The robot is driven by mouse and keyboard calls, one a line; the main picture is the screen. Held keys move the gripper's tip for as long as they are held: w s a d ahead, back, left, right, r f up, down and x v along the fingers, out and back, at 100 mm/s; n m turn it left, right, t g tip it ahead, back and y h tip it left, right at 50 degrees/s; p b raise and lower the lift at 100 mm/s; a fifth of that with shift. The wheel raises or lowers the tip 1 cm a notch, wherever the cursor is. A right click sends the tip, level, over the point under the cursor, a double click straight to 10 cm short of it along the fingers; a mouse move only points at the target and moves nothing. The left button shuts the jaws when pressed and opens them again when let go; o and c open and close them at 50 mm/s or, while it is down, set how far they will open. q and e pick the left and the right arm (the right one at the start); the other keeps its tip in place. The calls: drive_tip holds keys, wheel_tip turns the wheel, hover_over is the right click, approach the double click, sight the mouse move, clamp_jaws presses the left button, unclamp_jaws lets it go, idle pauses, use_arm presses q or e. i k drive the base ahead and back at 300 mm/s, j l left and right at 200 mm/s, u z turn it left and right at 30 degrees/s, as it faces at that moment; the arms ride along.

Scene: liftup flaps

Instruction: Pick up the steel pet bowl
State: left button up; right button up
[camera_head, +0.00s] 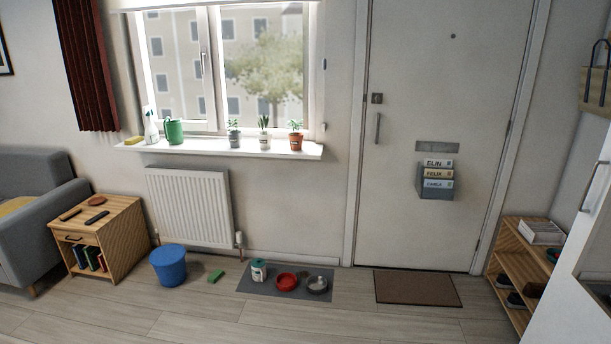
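The steel pet bowl (317,285) is a small grey metal bowl. It sits at the right end of a dark grey mat (262,289) on the floor, below and to the right of the window. A red bowl (286,282) stands just left of it on the mat. A white and teal container (259,270) stands left of the red bowl. Something light shows inside the steel bowl, too small to make out. Neither of my grippers is in view.
A blue bucket (168,267) and a green sponge-like block (216,276) are left of the mat. A brown doormat (417,288) lies to the right, before the door (437,100). A wooden shoe rack (509,262) stands at right. The floor in front of the mat is clear.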

sight(316, 284)
drive_tip(key=i, duration=2.1)
